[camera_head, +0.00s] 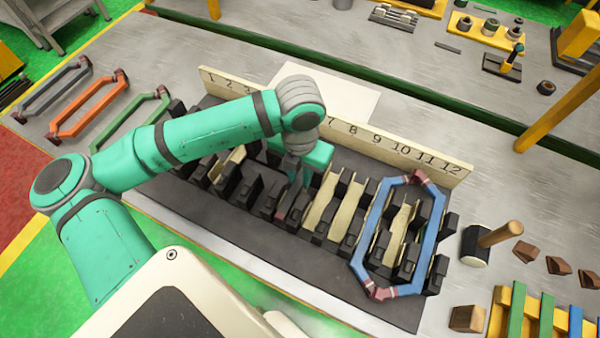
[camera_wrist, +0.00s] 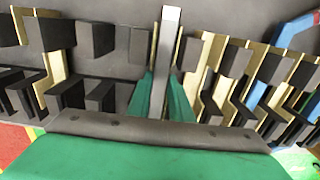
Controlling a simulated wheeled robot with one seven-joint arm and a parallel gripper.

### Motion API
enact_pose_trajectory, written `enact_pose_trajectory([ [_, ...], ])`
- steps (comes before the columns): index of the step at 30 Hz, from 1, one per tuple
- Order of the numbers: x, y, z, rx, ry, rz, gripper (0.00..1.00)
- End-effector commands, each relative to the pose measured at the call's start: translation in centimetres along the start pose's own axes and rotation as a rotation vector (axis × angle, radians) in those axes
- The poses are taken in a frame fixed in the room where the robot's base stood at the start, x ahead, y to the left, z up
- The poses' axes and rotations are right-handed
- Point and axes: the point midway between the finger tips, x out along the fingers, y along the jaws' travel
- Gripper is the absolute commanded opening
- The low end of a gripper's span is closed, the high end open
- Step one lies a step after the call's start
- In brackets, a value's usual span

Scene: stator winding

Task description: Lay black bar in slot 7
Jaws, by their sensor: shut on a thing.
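My gripper (camera_head: 300,176) is low over the dark slotted stator block (camera_head: 240,238), around the middle, near the 7 on the number board. In the wrist view the green fingers (camera_wrist: 162,98) are shut on a long, narrow bar (camera_wrist: 166,55). It looks grey there, with a pale end, and points away from the gripper between dark teeth. I cannot tell whether it rests in a slot or is above it. In the head view my arm and gripper hide most of the bar and some numbers. Pale slot liners (camera_head: 320,213) show right of my gripper.
A cream number board (camera_head: 400,150) stands along the block's back edge. A blue coil (camera_head: 429,240) lies across the right end. Grey, orange and green coils (camera_head: 88,103) lie at left. A mallet (camera_head: 476,245) and wooden wedges (camera_head: 525,251) lie at right.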

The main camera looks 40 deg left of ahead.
Motion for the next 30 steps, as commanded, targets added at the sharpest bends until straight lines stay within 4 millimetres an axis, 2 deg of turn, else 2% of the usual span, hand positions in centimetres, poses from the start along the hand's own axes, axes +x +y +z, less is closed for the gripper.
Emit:
enact_pose_trajectory([
  [30,2.1,0.0,0.0,0.001,-0.001,0.000,0.00],
])
